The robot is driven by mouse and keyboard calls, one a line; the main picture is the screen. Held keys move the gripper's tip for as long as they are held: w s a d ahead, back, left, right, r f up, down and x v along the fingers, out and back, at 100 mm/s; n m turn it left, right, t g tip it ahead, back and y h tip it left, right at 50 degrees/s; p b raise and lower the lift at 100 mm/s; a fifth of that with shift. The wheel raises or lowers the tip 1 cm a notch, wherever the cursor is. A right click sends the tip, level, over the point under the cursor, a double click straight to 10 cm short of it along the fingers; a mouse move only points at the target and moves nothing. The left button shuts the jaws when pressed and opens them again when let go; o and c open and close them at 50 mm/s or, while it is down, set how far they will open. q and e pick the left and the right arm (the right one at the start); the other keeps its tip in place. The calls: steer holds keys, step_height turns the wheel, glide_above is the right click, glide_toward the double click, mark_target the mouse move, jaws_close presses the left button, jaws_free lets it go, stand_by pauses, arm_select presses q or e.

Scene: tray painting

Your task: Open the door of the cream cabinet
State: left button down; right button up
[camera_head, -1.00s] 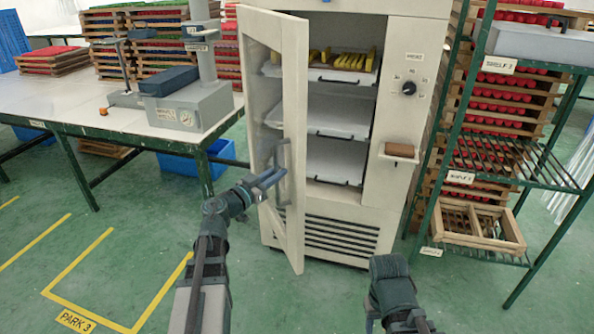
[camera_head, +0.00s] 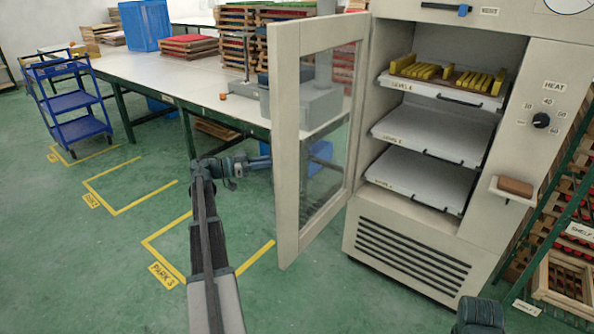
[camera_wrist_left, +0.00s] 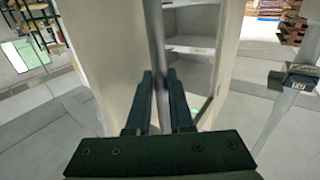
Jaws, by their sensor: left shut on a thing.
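The cream cabinet (camera_head: 400,222) stands at the right of the head view. Its glazed door (camera_head: 286,150) stands wide open, swung out toward the left, so the inside shows. My left gripper (camera_head: 264,162) is at the door's outer edge, and its fingertips are partly hidden by the door frame. In the left wrist view my left gripper (camera_wrist_left: 161,85) is shut on the door's grey upright handle (camera_wrist_left: 156,35), which passes between its two fingers. A dark part of my right arm shows at the bottom right of the head view; its gripper is out of view.
White trays fill the cabinet's levels, the top one (camera_head: 440,90) bearing yellow pieces. A brown block (camera_head: 515,186) rests on a small ledge. A long table (camera_head: 180,80) stands behind the door, and a blue cart (camera_head: 72,105) at far left.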

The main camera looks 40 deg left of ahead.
arm_select(q)
steer(key=w+a, duration=0.1)
steer(key=a, duration=0.5)
steer(key=c, duration=0.8)
jaws_free()
steer(key=shift+s, duration=0.1)
steer(key=v, duration=1.3)
steer(key=shift+s+a, duration=0.2)
